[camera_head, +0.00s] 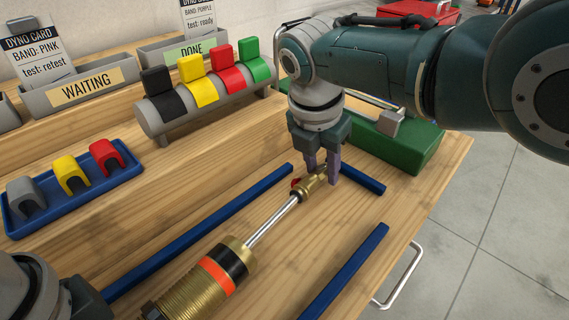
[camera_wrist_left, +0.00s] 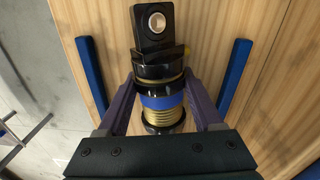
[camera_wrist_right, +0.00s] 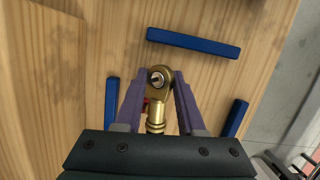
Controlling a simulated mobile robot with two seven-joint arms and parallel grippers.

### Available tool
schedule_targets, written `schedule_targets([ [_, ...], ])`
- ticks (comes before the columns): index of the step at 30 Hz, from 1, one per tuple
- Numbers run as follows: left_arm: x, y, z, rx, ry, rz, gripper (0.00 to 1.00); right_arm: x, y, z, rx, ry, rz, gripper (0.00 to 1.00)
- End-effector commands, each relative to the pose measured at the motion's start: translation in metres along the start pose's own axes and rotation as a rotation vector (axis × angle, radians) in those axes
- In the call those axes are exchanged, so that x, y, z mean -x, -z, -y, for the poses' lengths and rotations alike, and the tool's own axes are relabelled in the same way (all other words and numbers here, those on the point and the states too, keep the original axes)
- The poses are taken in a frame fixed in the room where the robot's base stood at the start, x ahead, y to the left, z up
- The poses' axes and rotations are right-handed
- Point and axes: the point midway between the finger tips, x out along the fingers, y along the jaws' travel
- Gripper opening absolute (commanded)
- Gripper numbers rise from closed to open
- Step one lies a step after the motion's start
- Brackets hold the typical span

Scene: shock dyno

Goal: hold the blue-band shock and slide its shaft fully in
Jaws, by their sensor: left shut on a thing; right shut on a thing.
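The shock lies over the table between blue bars. In the head view its gold threaded body (camera_head: 205,290) carries an orange and a black band. The left wrist view shows a blue band (camera_wrist_left: 162,101) near its black end eye (camera_wrist_left: 155,28). The chrome shaft (camera_head: 272,221) shows bare between body and brass end eye. My left gripper (camera_wrist_left: 160,88) is shut around the body near the blue band; its fingers are outside the head view. My right gripper (camera_head: 322,178) is shut on the brass end eye (camera_wrist_right: 157,112), with one finger on each side.
Blue bars (camera_head: 205,232) (camera_head: 345,272) run along both sides of the shock, and a short one (camera_head: 362,179) lies past the brass eye. A green base (camera_head: 405,148) stands behind my right gripper. A blue tray (camera_head: 130,178) with coloured clips is left.

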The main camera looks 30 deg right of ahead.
Motion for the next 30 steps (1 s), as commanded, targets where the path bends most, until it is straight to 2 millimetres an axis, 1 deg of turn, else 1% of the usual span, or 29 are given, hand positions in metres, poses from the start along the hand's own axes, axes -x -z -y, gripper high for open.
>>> schedule_targets([
  [3, 0.0, -0.0008, 0.0004, 0.004, 0.001, 0.003, 0.0, 0.0027, -0.0003, -0.0011, 0.0, -0.002, -0.001, 0.0],
  [30, 0.005, 0.0003, 0.0003, 0.001, 0.001, -0.001, 0.0, 0.0033, -0.0018, -0.0011, -0.001, -0.003, 0.003, 0.0],
])
